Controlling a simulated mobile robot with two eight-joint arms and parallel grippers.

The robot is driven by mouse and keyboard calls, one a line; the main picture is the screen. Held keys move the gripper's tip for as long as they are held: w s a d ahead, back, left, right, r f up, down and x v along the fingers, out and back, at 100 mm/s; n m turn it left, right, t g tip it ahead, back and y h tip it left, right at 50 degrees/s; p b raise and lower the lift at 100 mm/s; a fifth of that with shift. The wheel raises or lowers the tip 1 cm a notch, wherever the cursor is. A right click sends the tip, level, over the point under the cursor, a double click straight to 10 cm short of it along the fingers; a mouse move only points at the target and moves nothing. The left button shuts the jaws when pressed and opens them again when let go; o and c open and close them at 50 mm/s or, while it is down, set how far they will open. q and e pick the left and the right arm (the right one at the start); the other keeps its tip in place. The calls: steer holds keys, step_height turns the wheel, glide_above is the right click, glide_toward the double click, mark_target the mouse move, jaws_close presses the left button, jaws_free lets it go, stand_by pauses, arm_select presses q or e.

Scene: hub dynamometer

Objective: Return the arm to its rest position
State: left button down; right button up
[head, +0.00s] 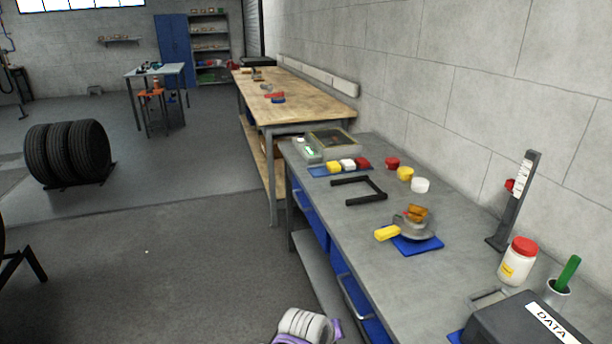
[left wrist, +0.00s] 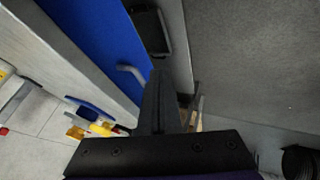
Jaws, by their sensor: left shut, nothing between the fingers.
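My left gripper (left wrist: 158,110) shows in the left wrist view as dark fingers pressed together, shut and empty. It is beside the blue front of the bench (left wrist: 85,35), with a grey drawer handle (left wrist: 132,74) close by; I cannot tell the exact gap. In the head view only a white and purple part of my arm shows at the bottom edge, left of the grey workbench (head: 355,225). The gripper itself is hidden there. My right gripper is in neither view.
On the workbench are a metal hub (head: 414,228) on a blue mat, a black frame (head: 360,190), coloured caps (head: 405,173), a white jar (head: 517,262), an upright gauge (head: 517,200) and a DATA box (head: 530,325). Tyres (head: 67,152) stand far left. The floor between is clear.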

arm_select(q)
steer(key=s+a+f+m+g+y, duration=0.1)
steer(key=s+a+f+m+y, duration=0.2)
steer(key=s+a, duration=2.15)
step_height(320, 180, up, 14)
steer(key=w+n+y+p, duration=0.1)
steer(key=w+p, duration=0.1)
steer(key=p, duration=1)
steer(key=shift+w+a+r+p, duration=0.15)
steer(key=shift+w+a+p, duration=0.15)
steer(key=shift+a+p, duration=0.1)
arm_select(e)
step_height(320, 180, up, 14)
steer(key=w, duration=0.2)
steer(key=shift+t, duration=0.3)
arm_select(q)
steer(key=shift+s, duration=0.2)
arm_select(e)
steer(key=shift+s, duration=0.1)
arm_select(q)
steer(key=shift+w, duration=0.1)
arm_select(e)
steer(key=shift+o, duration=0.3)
